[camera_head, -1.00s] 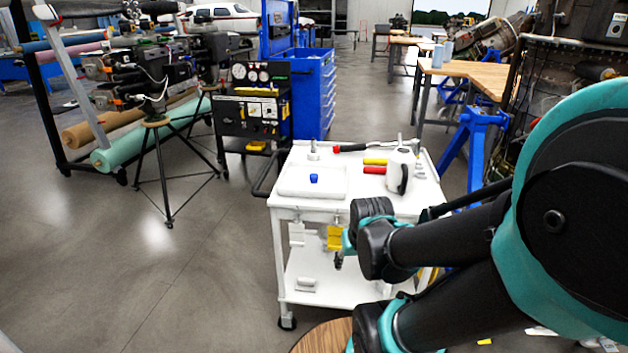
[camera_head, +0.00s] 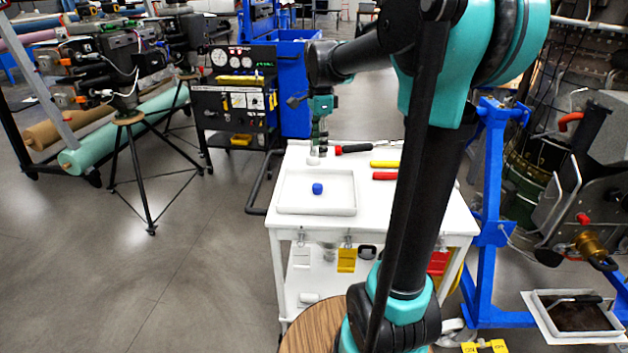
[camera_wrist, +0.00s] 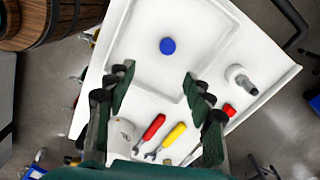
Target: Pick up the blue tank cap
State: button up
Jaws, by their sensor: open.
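The blue tank cap (camera_head: 317,188) sits in the shallow white tray (camera_head: 290,207) on top of the white cart (camera_head: 262,218). In the wrist view the cap (camera_wrist: 167,46) shows as a round blue spot inside the tray, beyond the fingertips. My gripper (camera_wrist: 155,82) is open and empty, with its two fingers spread to the left and right of the cap's line. In the head view my gripper (camera_head: 319,135) hangs above the back edge of the tray, apart from the cap.
A red-handled tool (camera_wrist: 153,128) and a yellow-handled tool (camera_wrist: 174,134) lie on the cart beside the tray. A white mug-like container (camera_wrist: 122,134) is near my gripper. A black gauge panel (camera_head: 235,95) stands behind.

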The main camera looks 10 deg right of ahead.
jog(key=w, duration=0.1)
jog(key=m, duration=0.1)
send_over(318, 185)
jog(key=f, duration=1.1)
jog(key=shift+s+a, duration=0.2)
jog(key=shift+a, duration=0.05)
jog(key=shift+w+d+f, duration=0.1)
jog(key=shift+d+f, duration=0.05)
jog(key=shift+f, duration=2.5)
jog(key=c, duration=0.9)
